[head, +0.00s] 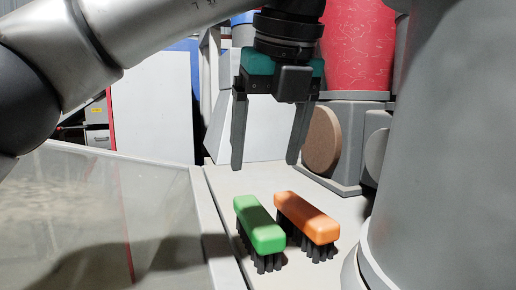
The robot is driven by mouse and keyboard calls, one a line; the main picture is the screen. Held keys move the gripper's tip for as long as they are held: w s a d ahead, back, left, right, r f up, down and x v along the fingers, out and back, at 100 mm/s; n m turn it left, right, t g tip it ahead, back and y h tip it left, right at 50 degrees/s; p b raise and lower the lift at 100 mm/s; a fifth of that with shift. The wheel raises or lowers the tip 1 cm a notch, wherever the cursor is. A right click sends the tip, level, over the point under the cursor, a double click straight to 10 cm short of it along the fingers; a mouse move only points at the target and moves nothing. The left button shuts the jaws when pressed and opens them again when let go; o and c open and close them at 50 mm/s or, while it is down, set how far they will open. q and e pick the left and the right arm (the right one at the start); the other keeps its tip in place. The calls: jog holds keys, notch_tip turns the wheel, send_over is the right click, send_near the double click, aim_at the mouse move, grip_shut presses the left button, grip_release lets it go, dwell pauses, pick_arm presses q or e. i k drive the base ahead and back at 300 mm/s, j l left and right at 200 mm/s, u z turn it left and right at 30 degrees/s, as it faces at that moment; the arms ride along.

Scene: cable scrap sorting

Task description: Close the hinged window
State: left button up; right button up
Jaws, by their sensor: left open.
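A large pane with a pale frame, which looks like the hinged window (160,200), fills the lower left of the head view. Its glass is see-through, and its near and left parts are cut off by the picture edge. I cannot see its hinge, nor tell how far open it stands. My left gripper (265,160) hangs fingers-down at the top middle, to the right of the pane. Its two dark fingers are wide apart with nothing between them, and it appears clear of the pane. My right gripper is not in view.
A green brush (260,224) and an orange brush (307,217) lie side by side on the pale surface (228,185) below the gripper. A grey machine with a brown disc (321,142) and a red drum (357,45) stand behind. A white panel (152,105) stands back left.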

aim_at(73, 217)
jog(key=k, duration=1.5)
